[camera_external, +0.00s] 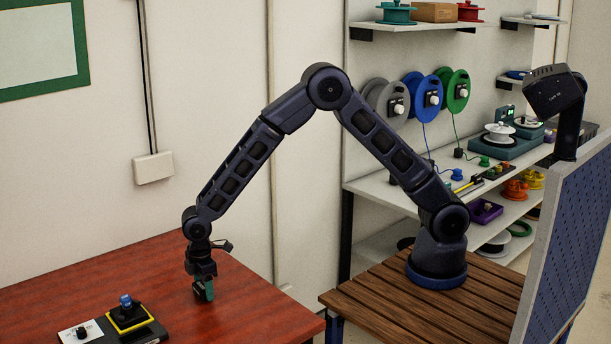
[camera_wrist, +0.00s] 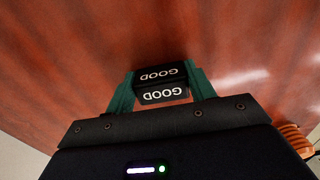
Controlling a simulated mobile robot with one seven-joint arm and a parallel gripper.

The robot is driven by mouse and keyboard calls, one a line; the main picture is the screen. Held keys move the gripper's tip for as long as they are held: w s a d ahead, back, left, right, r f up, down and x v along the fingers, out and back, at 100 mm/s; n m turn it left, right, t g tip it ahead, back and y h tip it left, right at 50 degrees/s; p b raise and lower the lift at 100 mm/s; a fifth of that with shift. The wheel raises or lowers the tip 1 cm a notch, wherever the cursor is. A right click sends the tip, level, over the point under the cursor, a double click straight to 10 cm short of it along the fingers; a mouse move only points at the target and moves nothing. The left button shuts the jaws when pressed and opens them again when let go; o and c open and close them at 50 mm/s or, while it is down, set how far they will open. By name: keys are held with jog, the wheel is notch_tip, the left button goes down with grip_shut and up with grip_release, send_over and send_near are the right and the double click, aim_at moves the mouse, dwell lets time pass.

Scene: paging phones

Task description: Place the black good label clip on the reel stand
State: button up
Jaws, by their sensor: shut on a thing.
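My gripper (camera_external: 205,292) points down close over the red-brown table, at the end of my arm. In the wrist view its two green fingers (camera_wrist: 161,90) are shut on the black good label clip (camera_wrist: 161,76). In the external view the clip is hardly visible between the fingers. At the lower left of that table stands a black unit with a yellow-edged square and a blue knob (camera_external: 126,301). I cannot tell whether this is the reel stand.
A white plate with a black knob (camera_external: 79,334) sits beside the yellow-edged unit. The red-brown table (camera_external: 110,268) is bare around my gripper. An orange ribbed thing (camera_wrist: 296,138) shows at the wrist view's right edge.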

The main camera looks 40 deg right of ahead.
aim_at(203, 284)
jog(key=shift+f, duration=0.2)
jog(key=o, duration=1)
jog(key=r, duration=1)
jog(key=shift+w+r, duration=0.2)
jog(key=shift+r, duration=0.2)
